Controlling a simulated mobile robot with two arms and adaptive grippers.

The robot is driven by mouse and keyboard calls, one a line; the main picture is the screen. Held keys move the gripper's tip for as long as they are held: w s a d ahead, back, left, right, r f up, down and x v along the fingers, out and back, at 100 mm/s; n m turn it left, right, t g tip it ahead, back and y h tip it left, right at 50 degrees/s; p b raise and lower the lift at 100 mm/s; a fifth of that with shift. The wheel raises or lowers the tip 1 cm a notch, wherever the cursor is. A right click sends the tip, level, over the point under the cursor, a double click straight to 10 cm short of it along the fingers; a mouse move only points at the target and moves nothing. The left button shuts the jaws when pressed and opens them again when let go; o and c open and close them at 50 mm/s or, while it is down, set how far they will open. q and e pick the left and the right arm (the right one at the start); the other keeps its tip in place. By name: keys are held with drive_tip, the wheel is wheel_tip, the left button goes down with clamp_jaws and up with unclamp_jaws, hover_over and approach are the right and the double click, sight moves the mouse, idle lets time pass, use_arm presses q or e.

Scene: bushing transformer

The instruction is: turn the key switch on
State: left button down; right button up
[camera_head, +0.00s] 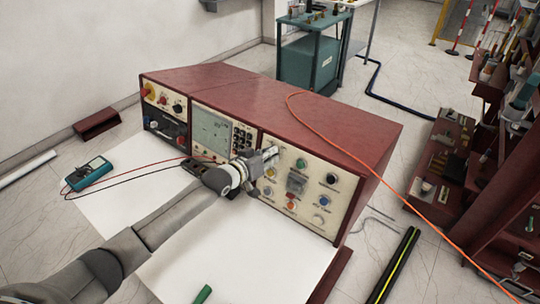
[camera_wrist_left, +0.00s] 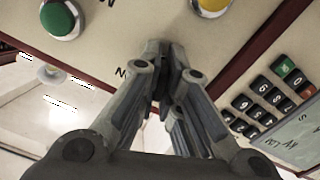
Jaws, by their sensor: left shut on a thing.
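My left gripper (camera_head: 268,157) is at the upper left of the cream right-hand panel (camera_head: 325,220) on the red console (camera_head: 235,88). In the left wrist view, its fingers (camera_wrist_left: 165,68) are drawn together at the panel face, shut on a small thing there. The fingers hide that thing, so I cannot make out the key switch or its position. A green button (camera_wrist_left: 60,18) and a yellow button (camera_wrist_left: 212,5) flank the fingertips in the wrist view. My right gripper is not in view.
A keypad (camera_wrist_left: 268,102) and screen lie beside the gripper in the wrist view. A teal multimeter (camera_head: 88,173) with red and black leads lies at left. An orange cable (camera_head: 365,180) crosses the console top. A white sheet (camera_head: 240,255) lies in front.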

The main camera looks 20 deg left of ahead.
use_arm(q)
drive_tip(key=m, duration=0.3)
drive_tip(key=shift+m, duration=0.3)
drive_tip(key=m, duration=0.3)
drive_tip(key=shift+p, duration=0.4)
drive_tip(key=m, duration=0.5)
drive_tip(key=shift+f+m+t+y, duration=0.1)
drive_tip(key=shift+m+t+y, duration=0.2)
drive_tip(key=shift+m+y, duration=0.1)
drive_tip(key=c, duration=1.6)
unclamp_jaws()
drive_tip(key=v, duration=1.2)
